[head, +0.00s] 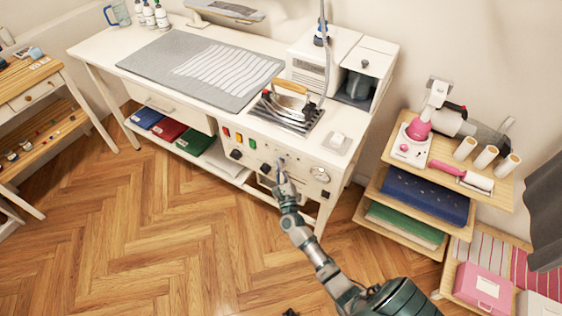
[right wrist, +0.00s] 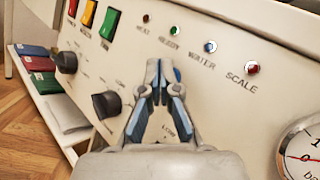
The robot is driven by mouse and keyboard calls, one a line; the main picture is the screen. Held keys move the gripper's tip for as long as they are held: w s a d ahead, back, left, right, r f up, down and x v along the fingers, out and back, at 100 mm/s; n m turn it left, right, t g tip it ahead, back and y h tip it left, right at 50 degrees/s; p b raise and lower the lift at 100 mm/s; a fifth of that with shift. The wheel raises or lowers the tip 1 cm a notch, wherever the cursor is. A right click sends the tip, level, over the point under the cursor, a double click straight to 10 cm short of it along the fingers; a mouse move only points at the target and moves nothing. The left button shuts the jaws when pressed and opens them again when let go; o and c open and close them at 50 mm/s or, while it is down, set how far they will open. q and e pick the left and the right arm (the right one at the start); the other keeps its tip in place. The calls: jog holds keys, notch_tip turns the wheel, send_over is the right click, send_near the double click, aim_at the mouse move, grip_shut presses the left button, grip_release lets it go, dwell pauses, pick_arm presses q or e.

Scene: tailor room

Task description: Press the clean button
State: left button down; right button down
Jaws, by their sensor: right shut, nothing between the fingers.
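The control panel (head: 300,170) is the white front of the ironing station. In the right wrist view it carries a red switch (right wrist: 72,8), a yellow switch (right wrist: 89,13) and a green switch (right wrist: 109,24) at upper left, with small labels I cannot read clearly. Small round lights or buttons run to the right, with a blue one (right wrist: 210,46) over WATER and a red one (right wrist: 252,67) over SCALE. I cannot make out a label CLEAN. My right gripper (head: 279,165) is shut and empty in front of the panel; its tips (right wrist: 159,66) are below the small round row. Contact is unclear.
Black knobs (right wrist: 107,104) stick out left of my right gripper, and a gauge (right wrist: 305,155) is at lower right. An iron (head: 288,101) rests above on the tabletop. A shelf stand (head: 437,165) is at the right. The floor in front is clear.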

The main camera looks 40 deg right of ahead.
dwell(0.3)
jog(key=shift+s+a, duration=0.25)
jog(key=shift+a, duration=0.2)
jog(key=s+a, duration=0.2)
jog(key=a, duration=0.3)
jog(key=shift+s+a+p, duration=0.15)
jog(key=shift+a+p, duration=0.15)
jog(key=shift+p, duration=0.1)
dwell(0.7)
